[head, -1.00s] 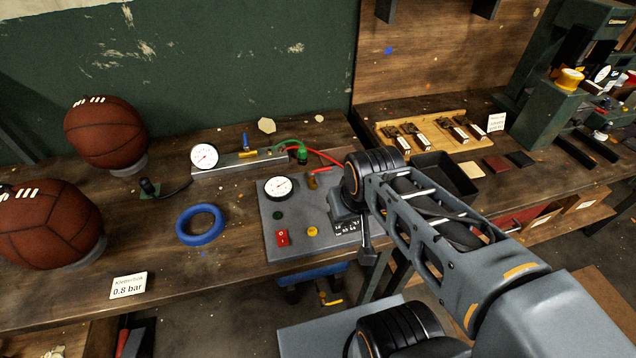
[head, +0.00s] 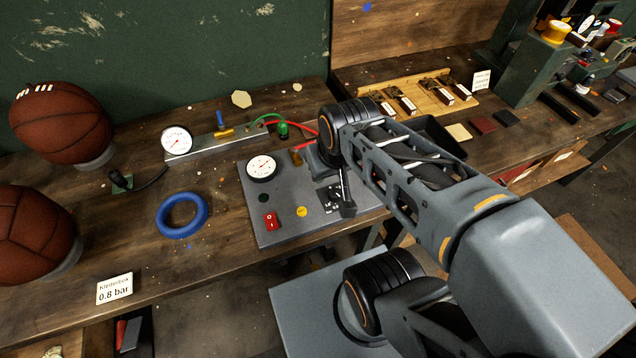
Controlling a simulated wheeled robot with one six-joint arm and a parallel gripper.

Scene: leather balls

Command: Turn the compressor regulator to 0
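The compressor panel (head: 257,223) is a grey plate on the bench. It carries a white dial gauge (head: 261,168), a red switch (head: 269,221), a yellow button (head: 302,211) and a dark round button (head: 263,198). A small scale plate with dark and white markings (head: 328,198) sits on its right part. My gripper (head: 346,205) points down over this right part, beside the scale plate. I cannot make out a regulator knob; my gripper and arm cover that area. Whether the fingers are open or touch anything is not clear.
A second gauge (head: 176,140) stands on a metal bar behind, with green and red hoses (head: 303,125). A blue ring (head: 182,215), a "0.8 bar" card (head: 114,289) and two leather balls (head: 60,122) are left. A black tray (head: 437,137) lies behind my arm.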

